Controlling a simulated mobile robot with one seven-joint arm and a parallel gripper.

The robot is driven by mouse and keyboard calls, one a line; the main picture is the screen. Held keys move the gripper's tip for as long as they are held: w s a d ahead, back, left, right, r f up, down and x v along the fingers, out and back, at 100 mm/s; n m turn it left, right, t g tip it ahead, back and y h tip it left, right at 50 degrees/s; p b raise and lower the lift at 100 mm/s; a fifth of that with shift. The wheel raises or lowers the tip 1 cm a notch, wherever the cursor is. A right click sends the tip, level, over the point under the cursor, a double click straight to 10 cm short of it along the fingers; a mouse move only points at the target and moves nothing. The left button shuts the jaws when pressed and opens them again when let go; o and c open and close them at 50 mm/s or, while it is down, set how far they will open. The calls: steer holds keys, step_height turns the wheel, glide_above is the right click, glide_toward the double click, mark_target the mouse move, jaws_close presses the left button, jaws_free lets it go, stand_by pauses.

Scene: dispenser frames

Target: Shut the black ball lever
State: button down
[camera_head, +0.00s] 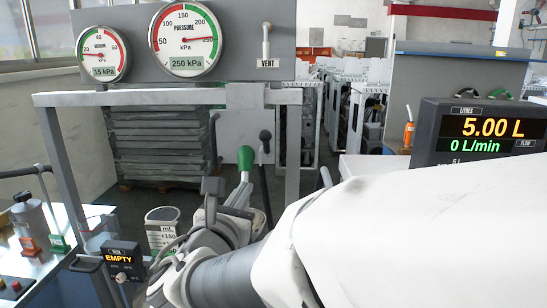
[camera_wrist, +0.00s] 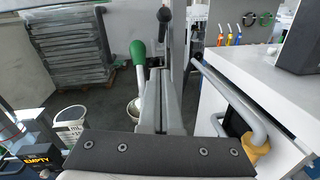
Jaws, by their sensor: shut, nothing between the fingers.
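The black ball lever (camera_head: 265,136) stands upright on a dark rod behind the green-handled lever (camera_head: 246,160) in the head view. In the wrist view the black ball (camera_wrist: 163,15) shows at the top centre, with its rod running down behind my fingers. The green handle (camera_wrist: 138,52) is just left of it there. My gripper (camera_wrist: 162,74) is shut and empty, its fingers pointing towards the foot of the black lever. The valve bodies are hidden.
A display (camera_head: 482,131) reads 5.00 L and 0 L/min. A small box (camera_head: 123,259) reads EMPTY. A white cabinet with a grey handle (camera_wrist: 232,98) stands close on the right.

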glide_toward(265, 147)
steer(key=w+f, duration=0.3)
steer(key=shift+w+d+r+p, duration=0.2)
steer(key=shift+w+r+p, duration=0.15)
steer(key=shift+w+r, duration=0.2)
steer(key=shift+w+d+r+p, duration=0.2)
steer(key=shift+w+r+p, duration=0.2)
steer(key=shift+r, duration=0.15)
steer(key=shift+w+d+r, duration=0.15)
steer(key=shift+w+r, duration=0.25)
steer(key=shift+w, duration=0.05)
